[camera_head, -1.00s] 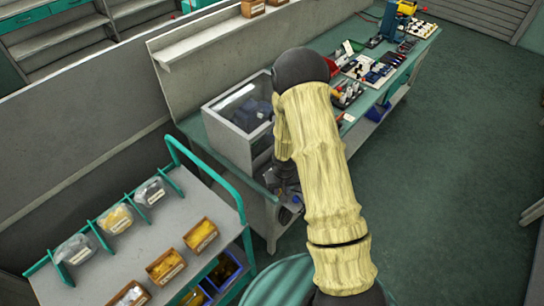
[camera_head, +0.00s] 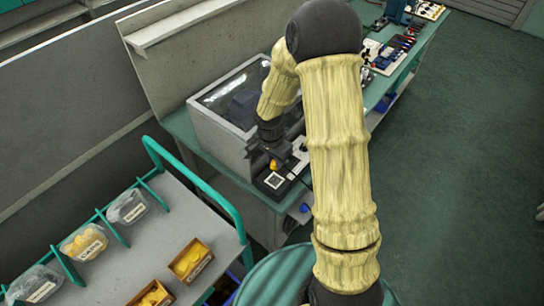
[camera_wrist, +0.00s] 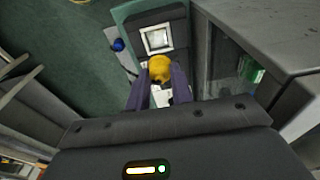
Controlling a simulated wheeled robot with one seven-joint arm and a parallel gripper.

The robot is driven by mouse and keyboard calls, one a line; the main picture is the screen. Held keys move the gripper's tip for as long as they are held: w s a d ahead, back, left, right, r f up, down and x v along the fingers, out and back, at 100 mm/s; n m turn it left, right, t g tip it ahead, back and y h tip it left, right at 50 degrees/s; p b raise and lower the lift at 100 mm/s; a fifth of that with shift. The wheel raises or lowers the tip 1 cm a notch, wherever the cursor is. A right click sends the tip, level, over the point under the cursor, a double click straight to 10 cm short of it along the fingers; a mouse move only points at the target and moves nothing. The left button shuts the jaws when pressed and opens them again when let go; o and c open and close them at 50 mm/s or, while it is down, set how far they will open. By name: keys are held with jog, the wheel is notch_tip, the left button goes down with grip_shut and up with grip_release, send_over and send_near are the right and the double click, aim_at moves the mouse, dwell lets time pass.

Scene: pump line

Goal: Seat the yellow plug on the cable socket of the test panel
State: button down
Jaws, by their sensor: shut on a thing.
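My gripper (camera_wrist: 157,88) is shut on the yellow plug (camera_wrist: 160,68), which shows between the fingertips in the wrist view. In the head view the yellow plug (camera_head: 273,165) appears as a small spot below my dark gripper (camera_head: 268,152). The test panel (camera_head: 275,181) is a dark plate with a white-framed square at the front of the bench, beside the grey box. In the wrist view the panel's square (camera_wrist: 157,39) lies just beyond the plug. The cable socket cannot be made out, and I cannot tell whether the plug touches the panel.
A grey box with a clear top (camera_head: 235,100) stands close beside the gripper. A blue round knob (camera_head: 304,208) sits at the bench front. A grey cart (camera_head: 180,225) with bins stands at the left. The floor (camera_head: 450,150) at the right is clear.

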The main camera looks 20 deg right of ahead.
aim_at(274, 167)
jog(key=shift+s+r, duration=0.1)
jog(key=shift+f+b, duration=1.45)
jog(key=shift+f, duration=0.7)
jog(key=shift+f+b, duration=0.6)
jog(key=shift+b, duration=0.1)
jog(key=shift+f+b, duration=0.95)
jog(key=shift+b, duration=0.45)
dwell(1.1)
jog(key=c, duration=1)
grip_release()
